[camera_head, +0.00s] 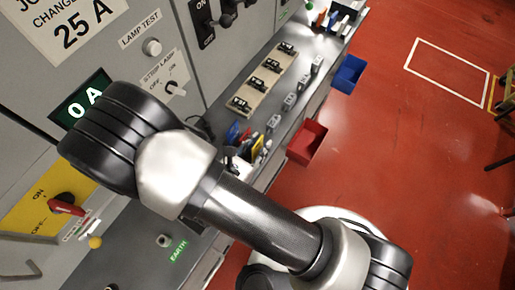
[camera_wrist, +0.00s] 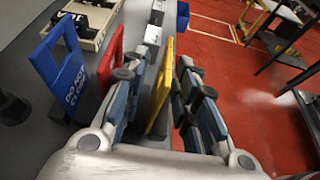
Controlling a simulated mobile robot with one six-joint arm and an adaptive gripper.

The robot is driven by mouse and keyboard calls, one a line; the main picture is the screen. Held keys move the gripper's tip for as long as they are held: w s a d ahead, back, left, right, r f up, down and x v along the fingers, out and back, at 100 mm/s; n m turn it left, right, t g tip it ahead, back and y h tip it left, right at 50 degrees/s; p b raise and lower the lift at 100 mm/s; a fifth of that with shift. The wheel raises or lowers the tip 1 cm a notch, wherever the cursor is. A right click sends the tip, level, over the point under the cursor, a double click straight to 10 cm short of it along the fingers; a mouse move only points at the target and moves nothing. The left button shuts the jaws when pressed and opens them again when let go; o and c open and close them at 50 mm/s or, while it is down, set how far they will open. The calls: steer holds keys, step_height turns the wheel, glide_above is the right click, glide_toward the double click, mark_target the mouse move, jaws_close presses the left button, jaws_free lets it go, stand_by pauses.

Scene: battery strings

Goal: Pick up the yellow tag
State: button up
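The yellow tag (camera_wrist: 161,85) stands upright in the middle of the wrist view, between the two fingers of my gripper (camera_wrist: 161,72). The fingers are apart, one on each side of it, and I see a gap between the tag and the right finger. Whether the left finger touches it I cannot tell. In the head view the yellow tag (camera_head: 257,146) shows small beside my arm, which hides most of the gripper. A red tag (camera_wrist: 111,62) and a blue tag (camera_wrist: 63,70) with white lettering stand to the left of the left finger.
A red bin (camera_head: 306,143) and a blue bin (camera_head: 349,74) hang on the bench's right edge. Small grey blocks and a beige rack (camera_head: 263,80) with black parts lie farther along the bench. A grey panel with switches rises at left. Open red floor lies at right.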

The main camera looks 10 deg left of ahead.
steer(key=shift+c, duration=0.6)
jaws_close()
steer(key=shift+r, duration=0.1)
